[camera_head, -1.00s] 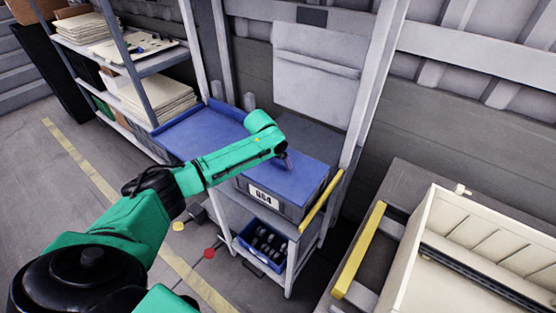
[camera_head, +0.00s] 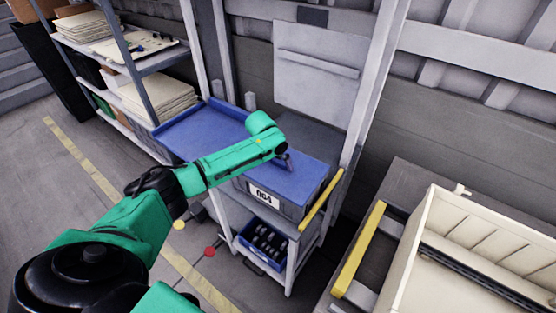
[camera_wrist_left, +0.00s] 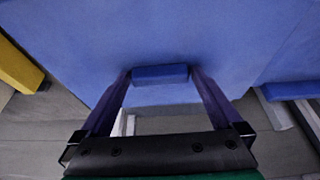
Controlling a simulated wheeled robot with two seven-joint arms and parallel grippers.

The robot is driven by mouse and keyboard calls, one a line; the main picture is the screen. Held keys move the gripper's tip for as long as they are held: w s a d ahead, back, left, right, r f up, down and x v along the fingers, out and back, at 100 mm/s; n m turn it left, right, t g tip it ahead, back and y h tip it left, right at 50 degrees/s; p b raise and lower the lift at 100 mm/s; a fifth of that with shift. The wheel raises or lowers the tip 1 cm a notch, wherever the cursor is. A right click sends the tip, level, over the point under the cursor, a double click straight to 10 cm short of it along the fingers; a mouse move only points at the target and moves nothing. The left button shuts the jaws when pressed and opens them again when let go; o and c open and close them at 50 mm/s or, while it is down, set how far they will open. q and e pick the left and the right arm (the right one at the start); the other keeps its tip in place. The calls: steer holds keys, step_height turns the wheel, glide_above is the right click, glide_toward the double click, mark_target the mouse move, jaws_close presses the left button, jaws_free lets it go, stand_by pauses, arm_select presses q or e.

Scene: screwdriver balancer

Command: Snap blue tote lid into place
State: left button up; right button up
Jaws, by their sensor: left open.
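The blue lid (camera_head: 305,178) lies on top of the grey tote with a white number label (camera_head: 264,194), on a cart. I cannot tell whether its edges are seated. My left gripper (camera_head: 288,162) points down at the lid from above, and my wrist hides part of it. In the left wrist view the lid (camera_wrist_left: 75,35) fills most of the picture. A small raised blue tab (camera_wrist_left: 160,74) shows between the open fingertips of my left gripper (camera_wrist_left: 161,78), with nothing clamped. Whether the fingertips touch the lid is unclear. My right gripper is not in view.
A second blue, rimmed surface (camera_head: 195,130) lies left of the lid. The cart has a yellow handle (camera_head: 322,202) and a blue bin (camera_head: 262,246) below. A cream crate (camera_head: 480,235) stands at right, shelves with stacked sheets (camera_head: 155,100) at left.

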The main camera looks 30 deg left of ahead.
arm_select(q)
steer(key=b+v, duration=0.2)
steer(key=v, duration=1.2)
steer(key=shift+r, duration=0.25)
steer(key=shift+s, duration=0.15)
